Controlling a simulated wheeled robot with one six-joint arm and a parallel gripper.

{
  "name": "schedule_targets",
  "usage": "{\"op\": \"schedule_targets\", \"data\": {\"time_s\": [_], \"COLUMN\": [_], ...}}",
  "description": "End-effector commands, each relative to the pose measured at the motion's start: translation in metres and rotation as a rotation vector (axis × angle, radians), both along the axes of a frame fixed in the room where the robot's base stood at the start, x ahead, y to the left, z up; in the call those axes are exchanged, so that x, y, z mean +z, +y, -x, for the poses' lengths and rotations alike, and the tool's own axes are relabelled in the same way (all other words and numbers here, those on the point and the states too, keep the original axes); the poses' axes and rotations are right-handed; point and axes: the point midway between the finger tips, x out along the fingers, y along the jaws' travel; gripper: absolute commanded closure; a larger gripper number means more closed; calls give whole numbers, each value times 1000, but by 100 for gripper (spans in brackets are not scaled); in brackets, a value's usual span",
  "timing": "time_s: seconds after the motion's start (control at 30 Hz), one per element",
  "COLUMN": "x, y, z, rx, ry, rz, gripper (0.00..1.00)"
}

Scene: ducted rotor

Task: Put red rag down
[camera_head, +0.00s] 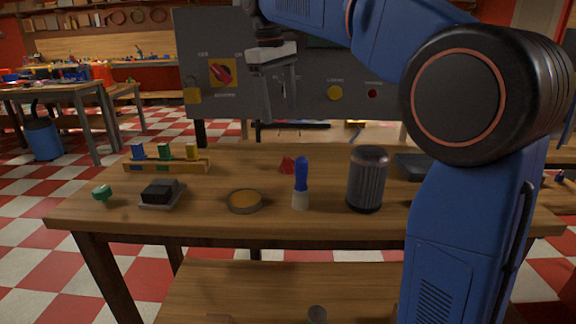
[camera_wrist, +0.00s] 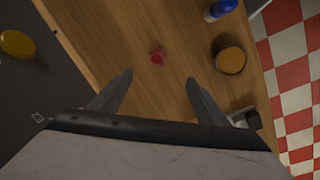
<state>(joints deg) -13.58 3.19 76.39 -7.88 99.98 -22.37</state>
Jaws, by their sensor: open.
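The red rag (camera_head: 287,164) is a small crumpled red piece lying on the wooden table (camera_head: 230,222), towards its back edge. It also shows in the wrist view (camera_wrist: 157,57), beyond the gap between my fingertips. My gripper (camera_head: 282,115) is above the table in front of the grey panel, pointing down. In the wrist view my gripper (camera_wrist: 159,79) has its two fingers wide apart with nothing between them. The rag is apart from the fingers and rests on the tabletop.
A blue-topped bottle (camera_head: 301,183), a dark ribbed cylinder (camera_head: 367,178) and a round orange-topped tin (camera_head: 245,201) stand near the rag. A rack of coloured blocks (camera_head: 166,165), a black block (camera_head: 163,193) and a green knob (camera_head: 102,195) are left. The control panel (camera_head: 310,92) stands behind.

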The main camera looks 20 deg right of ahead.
Motion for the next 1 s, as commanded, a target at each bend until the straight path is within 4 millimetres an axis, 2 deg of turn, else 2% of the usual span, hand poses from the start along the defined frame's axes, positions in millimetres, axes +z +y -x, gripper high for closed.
{"op": "schedule_targets", "data": {"time_s": [0.7,1.0], "x": [-5,-4], "y": [30,40], "z": [15,20], "rx": [-1145,-1538], "ry": [-322,-470], "rz": [44,0], "gripper": [31,31]}}
